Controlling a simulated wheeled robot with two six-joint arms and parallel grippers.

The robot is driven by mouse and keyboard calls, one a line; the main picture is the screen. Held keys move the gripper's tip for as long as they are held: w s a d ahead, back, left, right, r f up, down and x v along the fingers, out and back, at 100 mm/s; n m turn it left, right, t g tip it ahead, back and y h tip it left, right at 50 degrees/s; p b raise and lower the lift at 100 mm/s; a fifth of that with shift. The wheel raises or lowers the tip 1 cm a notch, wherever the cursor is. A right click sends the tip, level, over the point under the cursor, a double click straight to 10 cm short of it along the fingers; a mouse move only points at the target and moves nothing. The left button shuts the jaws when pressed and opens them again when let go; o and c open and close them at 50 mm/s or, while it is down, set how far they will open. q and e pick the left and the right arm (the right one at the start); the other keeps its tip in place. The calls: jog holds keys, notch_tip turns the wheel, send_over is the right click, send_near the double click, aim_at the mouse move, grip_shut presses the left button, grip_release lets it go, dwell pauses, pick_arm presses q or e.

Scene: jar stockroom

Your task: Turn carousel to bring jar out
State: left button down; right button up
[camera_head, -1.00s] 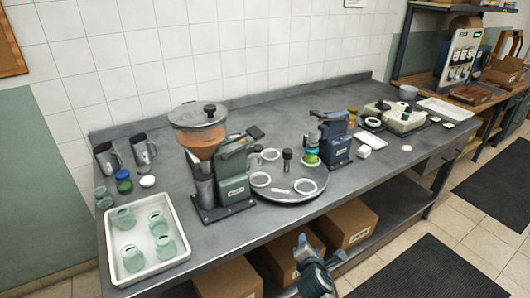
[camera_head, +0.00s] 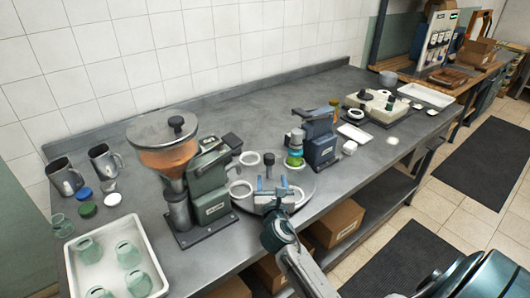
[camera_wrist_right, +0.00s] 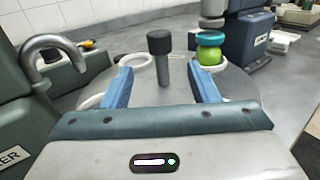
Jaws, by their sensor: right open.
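The carousel (camera_head: 304,178) is a grey round plate with several white rings and a dark upright knob (camera_head: 269,171) at its middle. The jar (camera_head: 295,158), with green contents and a teal band, stands in a ring on the carousel's far right, beside the blue-grey press. My right gripper (camera_head: 270,186) is open and reaches over the near side of the carousel. In the right wrist view, the knob (camera_wrist_right: 160,50) shows between its blue fingertips (camera_wrist_right: 162,80), a little beyond them; I cannot tell whether they touch it. The jar (camera_wrist_right: 210,56) stands beyond the right finger. My left gripper is out of view.
A filling machine with a hopper (camera_head: 168,155) stands close left of the carousel, and the blue-grey press (camera_head: 319,140) close right. A white tray (camera_head: 72,268) with pale green jars is at the front left. The bench behind is mostly clear.

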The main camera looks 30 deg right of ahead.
aim_at(270, 163)
jog(key=shift+w+d, duration=0.25)
jog(key=shift+w, duration=0.3)
jog(key=shift+w+d+r, duration=0.1)
jog(key=shift+w+d, duration=0.1)
jog(key=shift+w, duration=0.1)
jog(key=x, duration=0.2)
jog(key=r+p+x, duration=0.1)
jog(key=shift+w+d+f, duration=0.1)
jog(key=shift+w+d, duration=0.15)
jog(key=shift+w, duration=0.05)
jog(key=x, duration=0.4)
jog(key=shift+w+f, duration=0.15)
jog(key=shift+f, duration=0.15)
jog(key=shift+w+d+r, duration=0.1)
jog(key=shift+w+d, duration=0.1)
jog(key=shift+w, duration=0.1)
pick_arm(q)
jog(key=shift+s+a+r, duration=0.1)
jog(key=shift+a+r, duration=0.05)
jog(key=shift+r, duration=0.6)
